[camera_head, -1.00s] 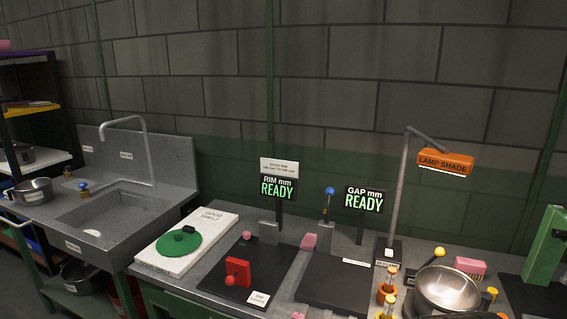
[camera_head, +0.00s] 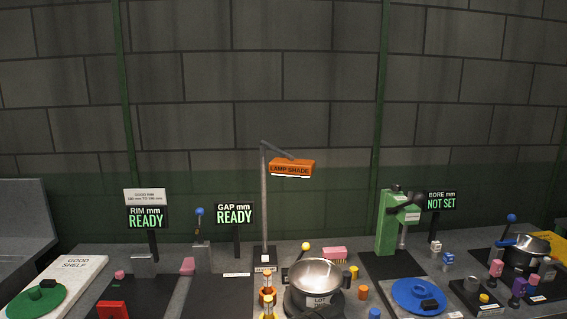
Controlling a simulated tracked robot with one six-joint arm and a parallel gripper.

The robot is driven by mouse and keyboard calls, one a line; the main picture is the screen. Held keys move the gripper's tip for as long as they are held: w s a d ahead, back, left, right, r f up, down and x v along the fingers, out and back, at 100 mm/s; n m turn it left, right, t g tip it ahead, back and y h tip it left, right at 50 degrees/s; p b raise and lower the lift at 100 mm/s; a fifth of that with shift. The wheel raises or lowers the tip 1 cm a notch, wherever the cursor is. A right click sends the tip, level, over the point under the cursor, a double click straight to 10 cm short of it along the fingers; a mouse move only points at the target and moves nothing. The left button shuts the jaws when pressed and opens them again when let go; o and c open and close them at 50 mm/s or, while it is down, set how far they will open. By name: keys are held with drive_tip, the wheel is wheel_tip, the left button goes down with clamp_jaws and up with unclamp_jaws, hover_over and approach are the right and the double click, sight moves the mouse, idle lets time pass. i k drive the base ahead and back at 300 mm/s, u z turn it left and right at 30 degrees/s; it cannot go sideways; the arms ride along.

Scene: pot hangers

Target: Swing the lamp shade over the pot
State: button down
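The orange lamp shade (camera_head: 291,167) hangs from a short arm at the top of a thin grey post (camera_head: 264,205). It is labelled LAMP SHADE and has a bright white strip along its lower edge. The shiny steel pot (camera_head: 319,276) stands upright on the bench, below the shade and a little to its right in the picture. A label on its front begins with LOT. From this view I cannot tell whether the shade is directly above the pot.
A green press-like stand (camera_head: 391,225) is right of the pot, with a blue disc (camera_head: 419,296) before it. The RIM (camera_head: 147,217) and GAP (camera_head: 234,214) displays read READY; the BORE display (camera_head: 441,201) reads NOT SET.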

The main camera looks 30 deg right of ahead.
sight(289, 165)
drive_tip(key=u, duration=0.5)
drive_tip(key=k, duration=1.2)
drive_tip(key=u, duration=0.65)
drive_tip(key=i, duration=1.4)
drive_tip(key=z, duration=0.8)
drive_tip(key=i, duration=0.8)
drive_tip(key=z, duration=0.6)
